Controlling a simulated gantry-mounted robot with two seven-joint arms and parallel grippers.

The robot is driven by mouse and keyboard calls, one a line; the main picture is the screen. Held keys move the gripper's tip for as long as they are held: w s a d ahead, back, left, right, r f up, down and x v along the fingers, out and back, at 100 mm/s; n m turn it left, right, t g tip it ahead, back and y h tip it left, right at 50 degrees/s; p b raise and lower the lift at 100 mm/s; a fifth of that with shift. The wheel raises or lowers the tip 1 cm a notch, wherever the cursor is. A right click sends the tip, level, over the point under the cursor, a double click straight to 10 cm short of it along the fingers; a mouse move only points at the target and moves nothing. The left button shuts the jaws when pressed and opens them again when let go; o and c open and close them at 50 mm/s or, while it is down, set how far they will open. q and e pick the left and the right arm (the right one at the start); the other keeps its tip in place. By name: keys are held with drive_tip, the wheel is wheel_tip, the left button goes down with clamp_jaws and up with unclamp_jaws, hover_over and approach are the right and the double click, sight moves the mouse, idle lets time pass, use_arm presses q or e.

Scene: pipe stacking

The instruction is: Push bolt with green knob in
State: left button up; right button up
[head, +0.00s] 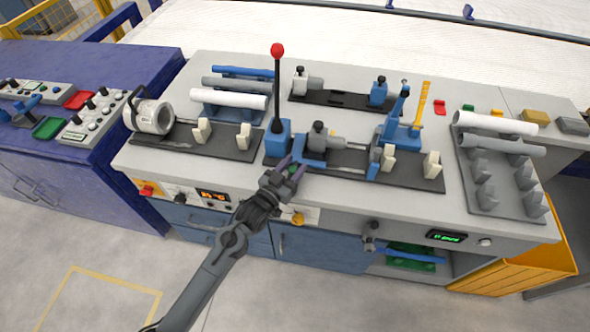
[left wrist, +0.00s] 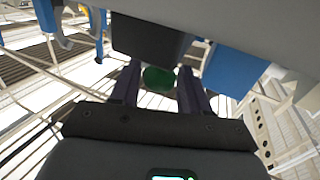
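The green knob (left wrist: 158,78) shows in the left wrist view, between the two dark fingers of my left gripper (left wrist: 159,68). A dark block and a blue part sit just beyond it. The bolt's shaft is hidden. In the head view my left gripper (head: 291,172) is at the front edge of the bench, by the blue clamp base, with its fingers spread apart. Whether the fingers touch the knob cannot be told. I cannot make out the knob clearly in the head view. My right gripper is not in view.
A red-tipped lever (head: 277,80) rises just behind my gripper. A pipe rack (head: 205,108) and a grey ring fixture (head: 150,117) stand left. Blue clamp parts (head: 400,125) and a second pipe rack (head: 515,200) stand right. The floor in front is clear.

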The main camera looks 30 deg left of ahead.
use_arm(q)
drive_tip(key=shift+o, duration=0.2)
drive_tip(key=shift+w, duration=0.15)
drive_tip(key=shift+s+f, duration=0.1)
drive_tip(key=shift+s, duration=0.7)
drive_tip(key=s+a+p, duration=0.1)
drive_tip(key=s+p, duration=0.1)
drive_tip(key=s, duration=0.7)
drive_tip(key=shift+s+a, duration=0.15)
drive_tip(key=shift+a, duration=0.05)
